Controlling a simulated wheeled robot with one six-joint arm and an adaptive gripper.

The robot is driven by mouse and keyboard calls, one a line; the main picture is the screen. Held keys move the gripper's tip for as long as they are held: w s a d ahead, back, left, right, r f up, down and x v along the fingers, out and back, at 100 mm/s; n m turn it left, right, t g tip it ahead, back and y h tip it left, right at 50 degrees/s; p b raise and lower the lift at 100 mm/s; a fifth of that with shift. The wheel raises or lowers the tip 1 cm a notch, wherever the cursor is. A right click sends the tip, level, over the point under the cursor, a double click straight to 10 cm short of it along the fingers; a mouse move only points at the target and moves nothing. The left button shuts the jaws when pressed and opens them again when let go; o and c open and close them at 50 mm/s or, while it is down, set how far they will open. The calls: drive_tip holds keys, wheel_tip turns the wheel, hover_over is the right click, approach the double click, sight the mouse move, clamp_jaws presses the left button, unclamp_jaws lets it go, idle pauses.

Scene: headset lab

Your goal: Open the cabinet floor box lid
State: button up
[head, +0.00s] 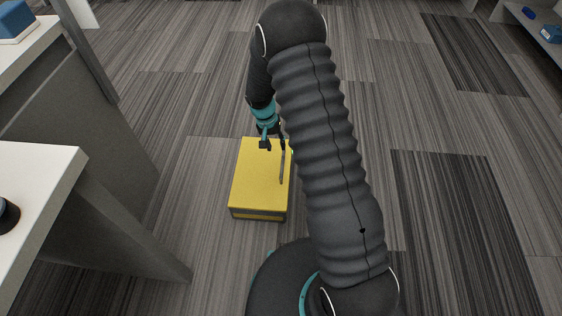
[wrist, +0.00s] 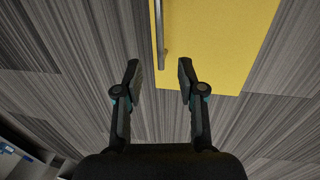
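The floor box (head: 258,185) is yellow and low, standing on the carpet left of my arm in the head view. Its flat yellow top looks shut. A grey bar handle (head: 282,167) lies along the right part of the top. In the wrist view the yellow top (wrist: 225,45) fills the upper middle, and the handle (wrist: 160,35) runs along its left edge. My gripper (head: 272,146) is over the far end of the box. In the wrist view my gripper (wrist: 159,72) is open and empty, with the handle's near end between the fingertip lines, just beyond them. Contact cannot be told.
White-topped desks (head: 45,165) with grey side panels stand at the left. Striped carpet (head: 440,200) is clear on the right. A shelf with blue items (head: 548,33) is at the far upper right.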

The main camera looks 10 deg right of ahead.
sight(282, 164)
drive_tip(key=f, duration=0.3)
drive_tip(key=d+f, duration=0.1)
drive_tip(key=f, duration=0.3)
drive_tip(key=d+f, duration=0.1)
drive_tip(key=f, duration=0.2)
drive_tip(key=shift+s+f, duration=0.15)
drive_tip(key=shift+s, duration=0.2)
clamp_jaws()
